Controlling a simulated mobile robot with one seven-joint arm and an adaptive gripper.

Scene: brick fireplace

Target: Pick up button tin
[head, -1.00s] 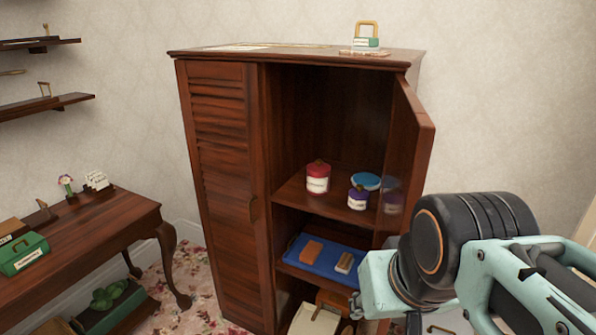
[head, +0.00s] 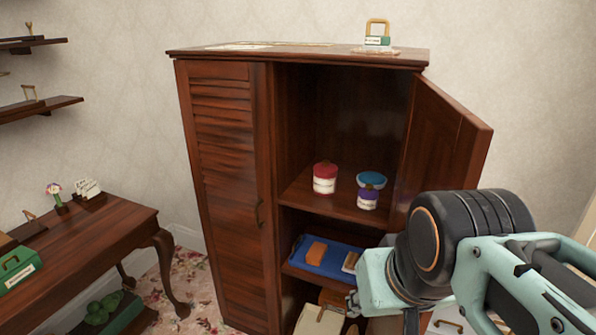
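Three round lidded tins stand on the cabinet's upper shelf: a red-lidded tin (head: 325,178), a blue-lidded tin (head: 371,180) behind, and a purple-lidded tin (head: 368,198) in front of it. Their labels are too small to read, so I cannot tell which is the button tin. My arm fills the lower right. Only a small grey part of my gripper (head: 352,303) shows, below and in front of the tins and apart from them. Its fingers are mostly hidden behind my arm.
The cabinet's right door (head: 455,150) stands open to the right, close above my arm. The left door (head: 215,190) is shut. A blue tray (head: 325,262) with blocks lies on the shelf below. A desk (head: 95,235) stands at left.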

